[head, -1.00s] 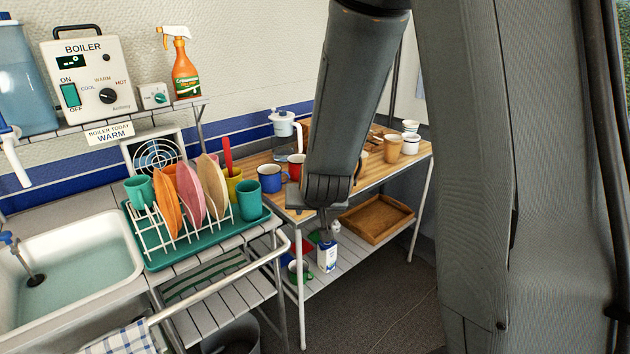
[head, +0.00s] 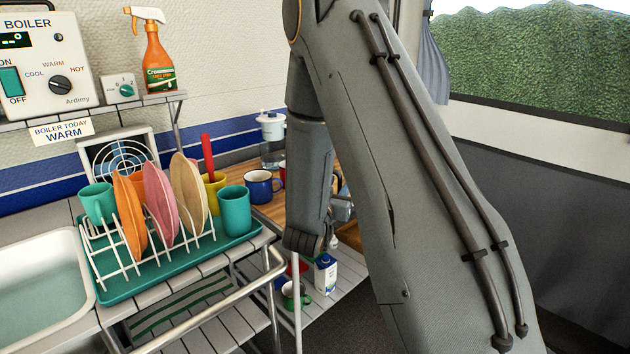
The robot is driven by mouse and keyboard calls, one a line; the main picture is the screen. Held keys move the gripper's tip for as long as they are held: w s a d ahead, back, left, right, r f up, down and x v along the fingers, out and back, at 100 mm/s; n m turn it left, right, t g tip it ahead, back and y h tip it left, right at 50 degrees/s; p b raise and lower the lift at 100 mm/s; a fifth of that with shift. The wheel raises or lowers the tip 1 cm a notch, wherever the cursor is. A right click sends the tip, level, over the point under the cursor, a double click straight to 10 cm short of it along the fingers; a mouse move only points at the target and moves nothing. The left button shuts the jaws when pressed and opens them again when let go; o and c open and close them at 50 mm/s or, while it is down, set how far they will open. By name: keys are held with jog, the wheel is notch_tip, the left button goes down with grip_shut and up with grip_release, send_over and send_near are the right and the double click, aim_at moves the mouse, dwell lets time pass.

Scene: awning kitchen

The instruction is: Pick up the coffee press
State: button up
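The coffee press (head: 271,142) appears to be the clear vessel with a pale lid at the back of the wooden-topped table, by the blue-striped wall. My arm's forearm stands just right of it in the picture and hides much of the table behind. My gripper (head: 342,208) is mostly hidden behind my own arm. Only a small grey part of it seems to show, right of and lower than the press in the picture, apart from it. Its fingers cannot be made out.
A blue mug (head: 262,187) stands in front of the press. A teal dish rack (head: 170,250) with plates and cups is at left, beside the sink (head: 40,290). A milk carton (head: 325,273) and a green mug (head: 293,295) are on the lower shelf.

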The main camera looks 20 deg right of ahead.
jog(key=x, duration=0.5)
jog(key=shift+d+r+p, duration=0.1)
jog(key=shift+r+p, duration=0.05)
jog(key=shift+p, duration=0.15)
grip_shut()
jog(key=shift+r, duration=0.1)
dwell(1.0)
